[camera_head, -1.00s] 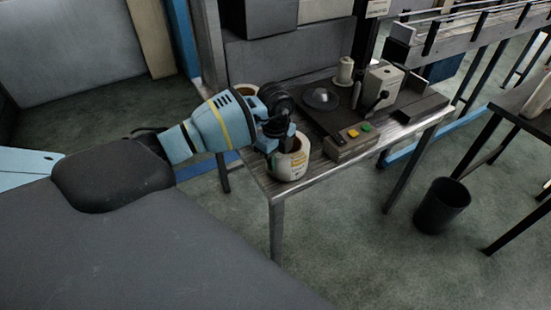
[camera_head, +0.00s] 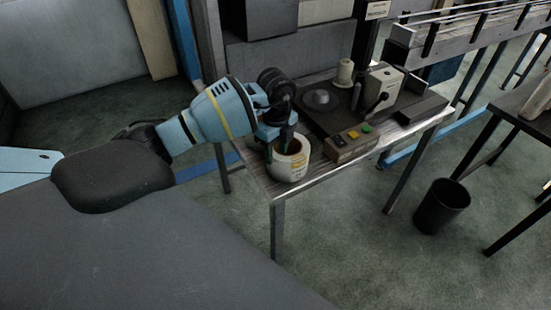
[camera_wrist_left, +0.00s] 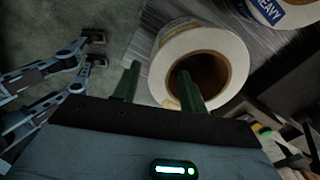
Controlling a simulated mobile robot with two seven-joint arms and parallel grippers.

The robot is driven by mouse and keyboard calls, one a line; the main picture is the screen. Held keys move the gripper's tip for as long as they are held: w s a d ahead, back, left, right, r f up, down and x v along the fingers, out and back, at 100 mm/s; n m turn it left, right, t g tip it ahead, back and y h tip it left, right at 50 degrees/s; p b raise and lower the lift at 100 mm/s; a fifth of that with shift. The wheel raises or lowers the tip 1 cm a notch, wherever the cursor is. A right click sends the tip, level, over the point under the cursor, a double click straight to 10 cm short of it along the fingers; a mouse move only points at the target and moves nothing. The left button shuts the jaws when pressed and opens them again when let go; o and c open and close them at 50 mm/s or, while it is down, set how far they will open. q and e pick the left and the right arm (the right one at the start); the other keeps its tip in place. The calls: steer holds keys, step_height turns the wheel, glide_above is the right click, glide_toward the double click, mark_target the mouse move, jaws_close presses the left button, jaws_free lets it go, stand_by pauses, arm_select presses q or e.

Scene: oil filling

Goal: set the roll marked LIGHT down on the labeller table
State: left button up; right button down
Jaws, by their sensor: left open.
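A white tape roll (camera_head: 287,168) with an orange and yellow label stands on the near left corner of the labeller table (camera_head: 318,178). The word on its label is not readable. My left gripper (camera_head: 279,146) is open at this roll, its wrist above and to the left. In the left wrist view, the gripper (camera_wrist_left: 156,72) has one green finger over the roll's core opening and the other outside its wall. The roll's pale end face (camera_wrist_left: 234,60) shows there. A second roll (camera_wrist_left: 268,10), marked HEAVY on blue, lies close behind.
The labeller, with a round plate (camera_head: 318,99), a button box (camera_head: 350,142) and a grey housing (camera_head: 383,85), fills the table's back and right. A black bin (camera_head: 441,207) stands on the floor at right. A conveyor (camera_head: 470,32) runs behind.

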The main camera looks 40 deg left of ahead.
arm_select(q)
step_height(320, 180, up, 8)
stand_by(0.5)
steer(key=s+d+f+m+g+h, duration=0.1)
steer(key=s+d+f+m+h, duration=0.25)
steer(key=d, duration=0.55)
steer(key=s+d+f+m+h, duration=0.2)
steer(key=d+f+h, duration=0.3)
steer(key=d, duration=0.3)
steer(key=s+d+n+t+h, duration=0.55)
steer(key=d+t+h, duration=0.25)
steer(key=d+h, duration=0.25)
steer(key=s+a+f+n+t+y, duration=0.7)
steer(key=s+a+f+n+y, duration=0.2)
steer(key=f+n+y, duration=0.45)
steer(key=s+a+f+n+g+y, duration=0.1)
steer(key=s+f+g+y, duration=0.1)
steer(key=s, duration=0.5)
steer(key=s+a+f+n+g+y, duration=0.1)
steer(key=s+a+f+n+g, duration=0.1)
steer(key=s+f, duration=0.4)
steer(key=shift+s+f+g+y, duration=0.2)
steer(key=shift+s+g+y, duration=0.15)
steer(key=shift+s+g, duration=0.6)
